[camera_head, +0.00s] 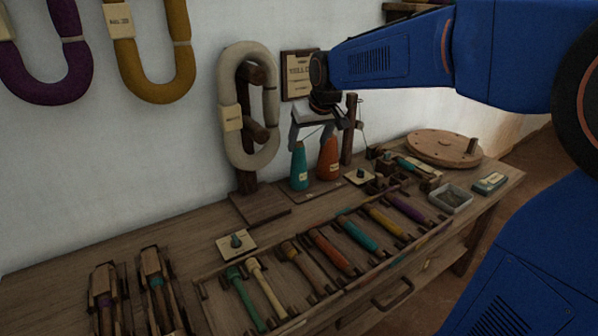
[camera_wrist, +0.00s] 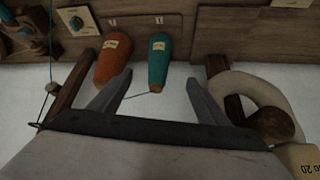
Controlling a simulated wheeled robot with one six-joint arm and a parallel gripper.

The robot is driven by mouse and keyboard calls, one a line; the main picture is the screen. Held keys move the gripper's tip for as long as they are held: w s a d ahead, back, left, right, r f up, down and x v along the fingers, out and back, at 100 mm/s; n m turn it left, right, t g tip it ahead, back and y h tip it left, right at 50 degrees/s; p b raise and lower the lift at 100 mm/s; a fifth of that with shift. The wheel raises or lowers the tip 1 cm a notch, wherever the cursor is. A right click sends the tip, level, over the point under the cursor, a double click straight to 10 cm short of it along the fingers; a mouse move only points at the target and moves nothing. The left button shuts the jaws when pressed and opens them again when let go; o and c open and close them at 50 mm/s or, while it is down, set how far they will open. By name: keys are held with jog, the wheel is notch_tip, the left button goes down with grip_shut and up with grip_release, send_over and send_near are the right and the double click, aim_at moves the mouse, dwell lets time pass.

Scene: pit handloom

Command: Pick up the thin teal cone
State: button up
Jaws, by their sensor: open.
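The thin teal cone (camera_head: 299,168) stands upright on a small wooden base at the back of the bench, with a pale label on its side. In the wrist view the teal cone (camera_wrist: 159,60) shows beyond the fingertips, its narrow tip pointing toward the gap between them. My gripper (camera_head: 311,143) is open and empty, just above the teal cone in the head view. In the wrist view my gripper (camera_wrist: 160,82) has one finger on each side of the cone's line, with no contact visible. The left finger lies close to the orange cone (camera_wrist: 112,60).
The wider orange cone (camera_head: 329,160) stands right beside the teal one. A wooden post (camera_head: 349,130) with thread rises to its right, and a cream yarn hank (camera_head: 231,147) hangs on a stand to the left. A rack of colored bobbins (camera_head: 331,250) fills the bench front.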

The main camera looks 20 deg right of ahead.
aim_at(299, 170)
jog(key=x, duration=1.7)
jog(key=shift+s+d, duration=0.2)
jog(key=shift+c, duration=0.7)
jog(key=c, duration=1)
